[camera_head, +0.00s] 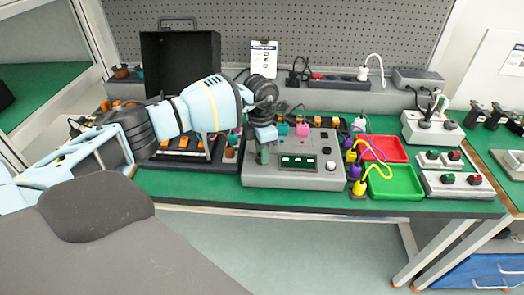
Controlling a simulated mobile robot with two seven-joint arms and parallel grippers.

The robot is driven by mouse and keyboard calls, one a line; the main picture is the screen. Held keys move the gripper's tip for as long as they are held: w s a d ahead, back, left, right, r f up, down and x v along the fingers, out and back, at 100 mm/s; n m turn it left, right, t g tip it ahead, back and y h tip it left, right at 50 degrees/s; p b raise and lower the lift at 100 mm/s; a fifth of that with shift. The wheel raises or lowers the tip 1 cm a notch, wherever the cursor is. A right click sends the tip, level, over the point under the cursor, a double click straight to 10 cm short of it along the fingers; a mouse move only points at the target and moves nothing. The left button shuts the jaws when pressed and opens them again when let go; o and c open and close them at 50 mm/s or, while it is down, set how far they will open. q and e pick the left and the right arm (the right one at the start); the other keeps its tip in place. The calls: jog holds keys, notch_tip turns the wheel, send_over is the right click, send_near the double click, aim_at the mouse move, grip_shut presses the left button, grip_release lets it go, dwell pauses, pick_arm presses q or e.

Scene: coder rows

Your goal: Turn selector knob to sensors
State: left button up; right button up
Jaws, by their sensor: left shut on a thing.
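A grey control box (293,181) sits on the green bench near the middle. Its top has a small display panel with green-lit windows (299,162), a black knob (326,150) and a white round knob (330,166) at the right. My left gripper (264,144) points down over the box's left part and is shut on a dark green knob (264,154) there. The fingers hide part of this knob, and its pointer and any labels are too small to read. My right gripper is not in view.
A red tray (383,149) and a green tray (395,184) lie to the right, with yellow and purple plugs and cables (354,170) beside the box. Button boxes (455,182) stand further right. An open black case (181,62) stands behind my left arm.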

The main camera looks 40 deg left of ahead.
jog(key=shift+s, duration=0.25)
pick_arm(q)
jog(key=o, duration=1)
jog(key=shift+c, duration=0.2)
jog(key=shift+r, duration=0.3)
notch_tip(320, 180, up, 6)
jog(key=shift+w+a, duration=0.1)
jog(key=shift+r, duration=0.65)
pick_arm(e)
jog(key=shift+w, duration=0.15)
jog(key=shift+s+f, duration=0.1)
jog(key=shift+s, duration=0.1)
